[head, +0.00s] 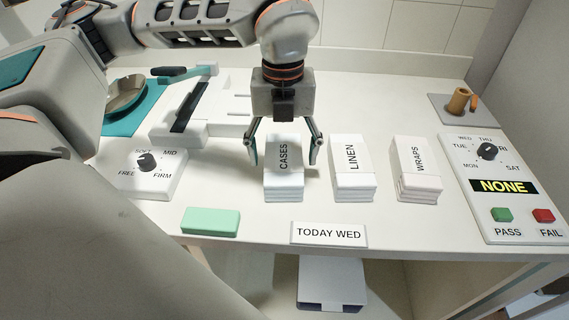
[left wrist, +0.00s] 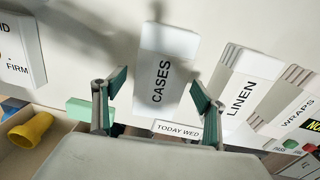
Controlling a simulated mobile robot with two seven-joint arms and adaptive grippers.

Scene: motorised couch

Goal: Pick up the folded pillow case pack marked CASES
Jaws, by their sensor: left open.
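The CASES pack (head: 284,184) is a white folded stack with a black CASES label, standing on the white counter. My left gripper (head: 284,160) is open above it, pointing down, with one finger on each side of the pack. In the left wrist view the pack (left wrist: 160,82) shows between and beyond the two open fingers of my left gripper (left wrist: 152,104). I see no contact between fingers and pack. My right gripper is not in view.
The LINEN pack (head: 352,183) and WRAPS pack (head: 418,185) stand to the right. A green block (head: 210,221) and a TODAY WED sign (head: 329,233) lie along the front edge. A dial panel (head: 150,178) is at left, a PASS/FAIL panel (head: 503,205) at right.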

